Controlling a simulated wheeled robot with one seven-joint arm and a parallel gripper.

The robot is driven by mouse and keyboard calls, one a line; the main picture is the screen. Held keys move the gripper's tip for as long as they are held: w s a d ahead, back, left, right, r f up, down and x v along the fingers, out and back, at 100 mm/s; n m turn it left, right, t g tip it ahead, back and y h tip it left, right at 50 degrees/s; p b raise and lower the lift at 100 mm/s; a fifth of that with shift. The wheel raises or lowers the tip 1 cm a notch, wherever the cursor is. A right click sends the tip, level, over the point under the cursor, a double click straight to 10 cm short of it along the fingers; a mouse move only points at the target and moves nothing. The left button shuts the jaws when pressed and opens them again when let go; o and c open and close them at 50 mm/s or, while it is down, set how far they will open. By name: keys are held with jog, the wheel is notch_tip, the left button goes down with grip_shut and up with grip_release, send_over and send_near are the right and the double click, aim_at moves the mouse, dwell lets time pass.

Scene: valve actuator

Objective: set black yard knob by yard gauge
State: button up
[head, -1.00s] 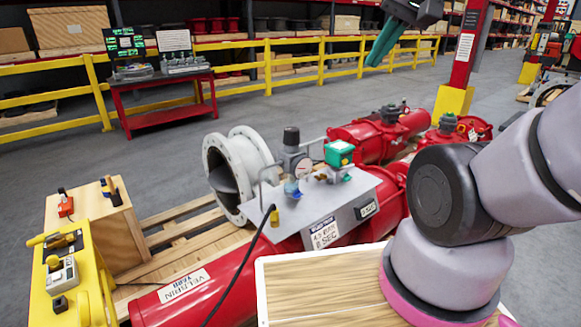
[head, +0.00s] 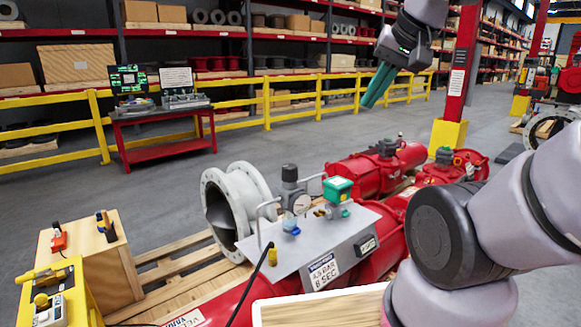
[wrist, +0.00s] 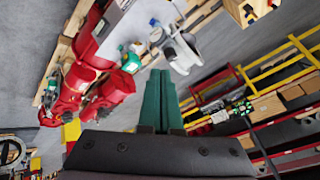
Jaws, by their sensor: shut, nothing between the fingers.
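The black knob (head: 289,173) tops a grey regulator on the metal panel (head: 310,240) of the red actuator. The round white-faced gauge (head: 301,203) sits just below the knob, facing the head camera; its reading is too small to tell. My gripper (head: 367,104) has green fingers that are closed together and empty. It hangs high, up and right of the knob in the head view, well apart from it. In the wrist view my gripper (wrist: 160,72) points toward the actuator area, with the panel (wrist: 122,25) beyond and left of the fingertips.
A green-topped box (head: 337,188) stands beside the gauge. A bent grey handle (head: 258,225) and a black cable rise by the panel. A wooden crate and yellow box (head: 62,290) stand at left.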

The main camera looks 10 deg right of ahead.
jog(key=o, duration=0.5)
jog(key=shift+w, duration=0.1)
jog(key=o, duration=1)
jog(key=w, duration=0.1)
jog(key=w+r, duration=0.1)
jog(key=shift+w+a+n+g, duration=0.15)
jog(key=shift+w+n+g, duration=0.25)
jog(key=n+g+h, duration=0.2)
jog(key=n+g, duration=0.4)
jog(key=n, duration=0.2)
send_over(290, 166)
notch_tip(290, 166, down, 21)
jog(key=shift+f, duration=0.15)
notch_tip(290, 166, down, 11)
jog(key=shift+r, duration=0.1)
